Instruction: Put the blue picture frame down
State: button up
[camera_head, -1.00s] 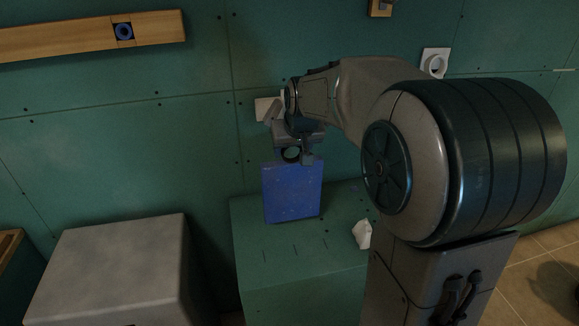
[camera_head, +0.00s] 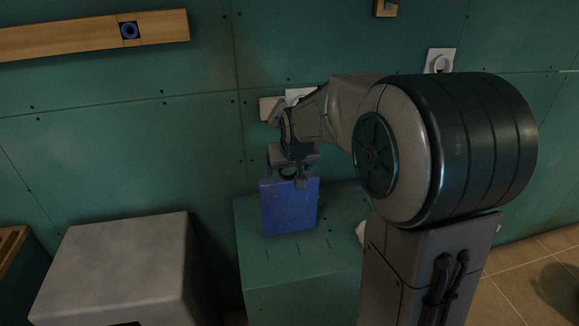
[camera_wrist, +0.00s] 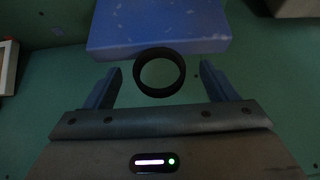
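The blue picture frame (camera_head: 288,208) stands roughly upright at the green block (camera_head: 300,268), just below my gripper. Its lower edge appears to meet the block's top. In the wrist view the frame (camera_wrist: 158,24) is a blue slab beyond my fingertips. A dark ring (camera_wrist: 160,72) sits between the fingers, with a gap showing on both sides. My gripper (camera_wrist: 161,72) is open; its fingers do not visibly touch the ring or the frame. In the head view my gripper (camera_head: 288,175) is at the frame's top edge.
A grey block (camera_head: 115,265) stands to the left. The green wall behind carries a wooden bar (camera_head: 70,38) and a white fitting (camera_head: 439,62). A white object (camera_head: 361,232) on the green block is partly hidden by my arm.

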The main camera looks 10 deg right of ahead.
jog(key=shift+s+r, duration=0.1)
jog(key=shift+r, duration=0.35)
jog(key=v, duration=1.1)
jog(key=s+f+g, duration=0.1)
jog(key=s+f, duration=0.4)
jog(key=s, duration=0.5)
jog(key=s+f+g, duration=0.2)
jog(key=s+f, duration=0.4)
jog(key=s, duration=0.5)
jog(key=shift+s+d, duration=0.25)
jog(key=shift+s, duration=0.05)
jog(key=shift+d, duration=0.1)
